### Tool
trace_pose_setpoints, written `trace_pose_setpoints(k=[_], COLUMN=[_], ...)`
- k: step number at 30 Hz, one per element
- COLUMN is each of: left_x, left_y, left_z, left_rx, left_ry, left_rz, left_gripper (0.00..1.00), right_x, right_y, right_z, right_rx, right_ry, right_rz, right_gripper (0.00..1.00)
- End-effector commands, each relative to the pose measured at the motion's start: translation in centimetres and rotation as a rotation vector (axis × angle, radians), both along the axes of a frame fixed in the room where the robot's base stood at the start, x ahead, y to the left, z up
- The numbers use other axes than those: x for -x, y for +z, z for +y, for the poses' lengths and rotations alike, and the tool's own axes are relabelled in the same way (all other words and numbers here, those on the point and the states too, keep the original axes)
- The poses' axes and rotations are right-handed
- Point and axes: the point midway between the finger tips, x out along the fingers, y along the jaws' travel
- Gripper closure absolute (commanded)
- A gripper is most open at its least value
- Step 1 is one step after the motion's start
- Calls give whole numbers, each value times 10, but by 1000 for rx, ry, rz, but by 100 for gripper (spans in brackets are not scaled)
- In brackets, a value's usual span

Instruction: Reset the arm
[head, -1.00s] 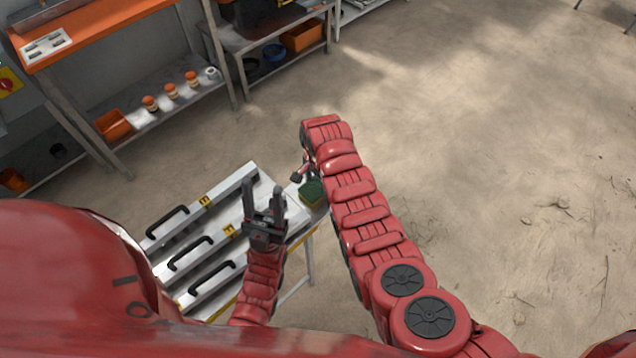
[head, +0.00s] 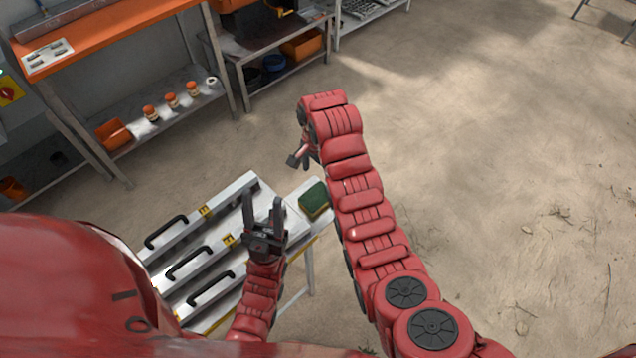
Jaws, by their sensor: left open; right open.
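My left gripper (head: 263,215) is open and empty. It shows above the right part of a low table with metal trays that have black handles (head: 190,262). My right arm reaches up through the middle of the head view and bends at the top. My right gripper (head: 292,160) is partly hidden behind that arm, and only a small dark end of it shows, just above the table's far right corner. A green and yellow sponge-like block (head: 314,198) lies on the table's right end, between the two arms.
An orange-topped workbench (head: 105,30) with a lower shelf of small jars (head: 171,101) and an orange bin (head: 114,134) stands at the upper left. A grey shelf unit (head: 270,50) stands beside it. The sandy floor to the right is clear.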

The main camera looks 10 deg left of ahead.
Motion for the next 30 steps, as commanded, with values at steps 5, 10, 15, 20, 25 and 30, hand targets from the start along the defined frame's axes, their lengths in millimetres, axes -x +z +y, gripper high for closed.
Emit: trace_pose_setpoints(k=[5,10,15,20,25,30], left_x=[0,0,0,0,0,0], left_y=[22,22,21,21,21,21], left_z=[0,0,0,0,0,0], left_rx=[0,0,0,0,0,0], left_ry=[0,0,0,0,0,0], left_rz=[-1,-1,-1,-1,-1,-1], left_gripper=[50,50,50,50,50,50], right_x=[0,0,0,0,0,0], right_y=[21,21,20,20,20,20], right_z=[0,0,0,0,0,0], right_rx=[1,1,0,0,0,0], right_ry=[0,0,0,0,0,0], right_rz=[1,1,0,0,0,0], right_gripper=[0,0,0,0,0,0])
